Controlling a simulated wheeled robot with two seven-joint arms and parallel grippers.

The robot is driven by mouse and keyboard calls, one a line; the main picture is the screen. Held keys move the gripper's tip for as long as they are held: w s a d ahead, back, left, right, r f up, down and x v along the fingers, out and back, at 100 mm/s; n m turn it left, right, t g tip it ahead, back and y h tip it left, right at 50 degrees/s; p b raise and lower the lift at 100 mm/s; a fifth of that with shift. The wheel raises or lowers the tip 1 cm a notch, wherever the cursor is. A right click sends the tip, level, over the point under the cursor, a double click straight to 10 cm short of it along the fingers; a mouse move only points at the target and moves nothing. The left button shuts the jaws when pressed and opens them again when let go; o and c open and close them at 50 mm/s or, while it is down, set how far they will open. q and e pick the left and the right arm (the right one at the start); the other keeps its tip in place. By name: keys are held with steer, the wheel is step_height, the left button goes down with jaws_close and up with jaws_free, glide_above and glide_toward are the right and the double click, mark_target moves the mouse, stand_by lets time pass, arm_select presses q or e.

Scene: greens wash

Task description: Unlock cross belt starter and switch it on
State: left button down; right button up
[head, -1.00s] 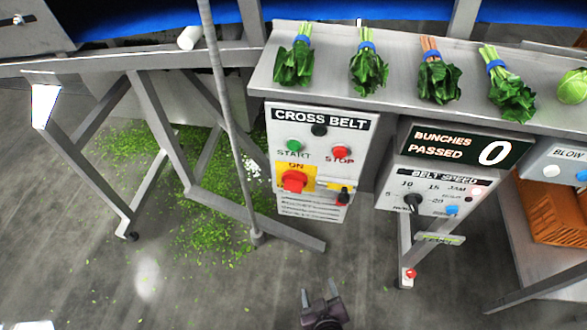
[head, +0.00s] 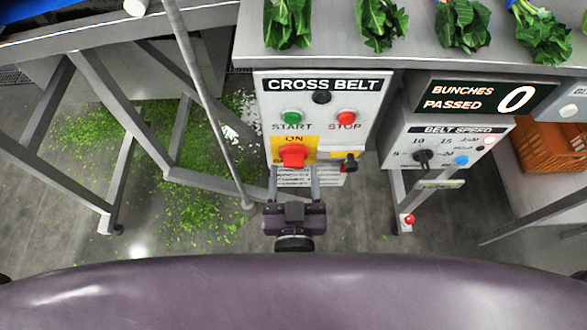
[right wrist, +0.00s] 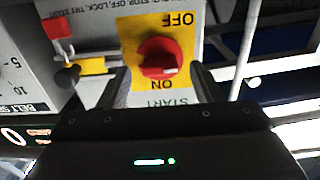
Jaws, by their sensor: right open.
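The cross belt starter box (head: 375,100) has a green START button (head: 291,118), a red STOP button (head: 346,118) and a red rotary switch (head: 292,155) on a yellow plate. ON is printed above the switch; OFF shows in the right wrist view. A small black part (head: 350,162) with a red tag (right wrist: 58,27) and a yellow piece (right wrist: 92,66) sits beside the switch. My right gripper (head: 294,172) is open at the switch. In the right wrist view its fingers flank the red switch (right wrist: 160,58); contact cannot be told. My left gripper is not in view.
A belt speed box (head: 465,130) with a black dial and a bunches counter (head: 470,97) reading 0 stand to the right. Greens lie on the metal ledge (head: 425,50) above. A slanted pole (head: 205,100) stands left of the starter. An orange crate (head: 545,148) is at the right.

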steer(key=shift+w, duration=0.5)
steer(key=shift+c, duration=0.3)
steer(key=c, duration=0.9)
steer(key=shift+c, duration=0.2)
